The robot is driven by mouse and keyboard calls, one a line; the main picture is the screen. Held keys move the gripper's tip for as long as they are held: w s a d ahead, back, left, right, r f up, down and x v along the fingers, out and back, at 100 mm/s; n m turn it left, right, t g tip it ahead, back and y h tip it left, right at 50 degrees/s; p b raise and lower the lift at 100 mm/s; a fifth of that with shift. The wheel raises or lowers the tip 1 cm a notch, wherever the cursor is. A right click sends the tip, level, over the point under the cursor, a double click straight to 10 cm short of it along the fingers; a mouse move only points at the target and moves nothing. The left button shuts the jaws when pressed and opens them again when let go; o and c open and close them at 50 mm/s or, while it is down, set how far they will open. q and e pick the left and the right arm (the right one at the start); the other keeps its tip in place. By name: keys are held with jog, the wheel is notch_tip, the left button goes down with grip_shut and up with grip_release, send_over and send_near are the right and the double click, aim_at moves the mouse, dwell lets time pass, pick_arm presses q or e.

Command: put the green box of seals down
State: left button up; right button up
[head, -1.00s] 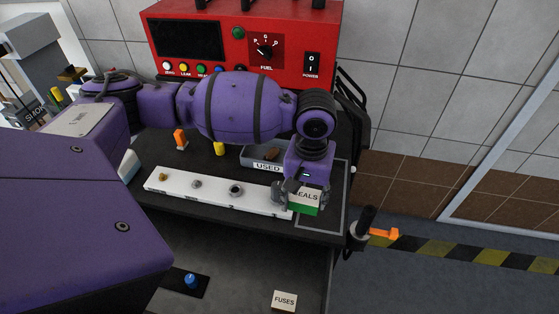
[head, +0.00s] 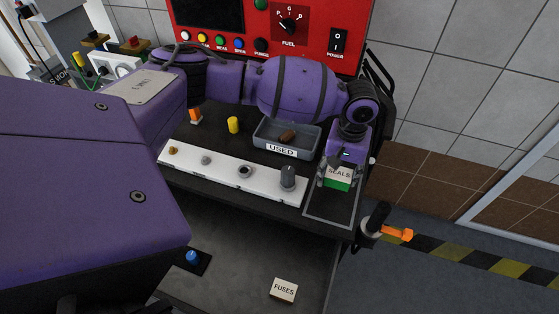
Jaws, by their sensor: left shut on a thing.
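The green box of seals (head: 338,180) has a white label on top reading SEALS. It is at the right end of the dark upper shelf, over the back part of a thin-lined rectangle (head: 318,217) marked there. My left gripper (head: 337,172) points down and is shut on the box from above. I cannot tell whether the box's underside touches the shelf. My right gripper is not in the view.
A grey USED tray (head: 316,134) holding a brown piece stands just left of the box. A white strip (head: 214,173) with several small parts and a dark knob (head: 288,177) lies in front. A FUSES box (head: 284,290) sits lower.

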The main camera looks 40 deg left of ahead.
aim_at(338, 182)
pick_arm(q)
jog(key=shift+w+f, duration=0.35)
jog(key=shift+w, duration=0.15)
jog(key=shift+w+f, duration=0.1)
jog(key=shift+f, duration=1.6)
jog(key=shift+f, duration=0.2)
jog(key=o, duration=1.1)
jog(key=shift+f, duration=0.1)
jog(key=shift+o, duration=0.2)
notch_tip(338, 182, up, 13)
jog(key=shift+f+p, duration=0.15)
jog(key=shift+p, duration=0.2)
